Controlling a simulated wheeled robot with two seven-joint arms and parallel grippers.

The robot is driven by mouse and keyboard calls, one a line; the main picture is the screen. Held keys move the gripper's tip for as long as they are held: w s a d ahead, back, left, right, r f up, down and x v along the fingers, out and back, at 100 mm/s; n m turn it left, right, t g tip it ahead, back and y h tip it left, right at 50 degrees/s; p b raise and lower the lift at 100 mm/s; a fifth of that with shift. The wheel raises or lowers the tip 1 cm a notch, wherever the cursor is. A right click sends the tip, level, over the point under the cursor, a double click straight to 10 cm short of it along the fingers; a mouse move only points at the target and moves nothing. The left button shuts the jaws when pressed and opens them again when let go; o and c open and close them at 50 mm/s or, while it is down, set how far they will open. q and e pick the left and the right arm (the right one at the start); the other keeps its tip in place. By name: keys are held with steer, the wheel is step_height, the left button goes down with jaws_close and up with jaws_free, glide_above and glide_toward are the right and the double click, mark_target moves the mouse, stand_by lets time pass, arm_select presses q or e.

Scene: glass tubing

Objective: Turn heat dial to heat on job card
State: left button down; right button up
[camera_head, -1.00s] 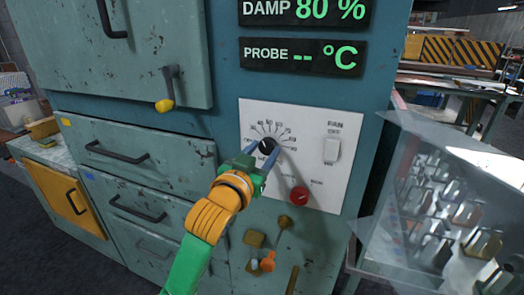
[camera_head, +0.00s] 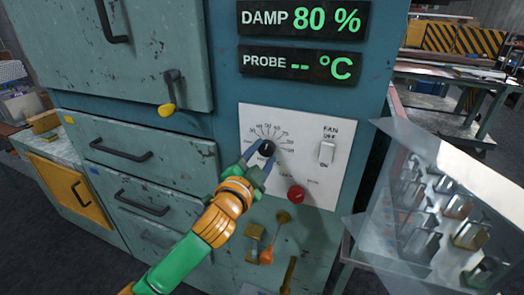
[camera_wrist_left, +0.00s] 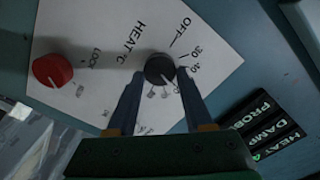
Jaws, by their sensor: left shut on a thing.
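The black heat dial (camera_head: 267,148) sits on the white control panel (camera_head: 310,188), ringed by a printed number scale. My left gripper (camera_head: 261,158) has its blue fingers on either side of the dial and is shut on it. The left wrist view also shows the dial (camera_wrist_left: 159,68) between the two fingertips, beside the words HEAT °C, with OFF and 30 readable on the scale. A pale mark shows on the dial's lower edge there, but the fingers hide nearby numbers and I cannot tell the exact setting. I cannot make out a job card. My right gripper is not in view.
A red knob (camera_head: 296,194) is just below right of the dial, and a white fan switch (camera_head: 327,152) is to its right. The probe display (camera_head: 303,63) above shows "--". A clear-sided box (camera_head: 440,215) with metal pieces stands at right.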

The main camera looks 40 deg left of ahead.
arm_select(q)
steer(key=shift+a+r+m, duration=0.1)
steer(key=shift+r+m, duration=0.05)
steer(key=shift+m, duration=0.25)
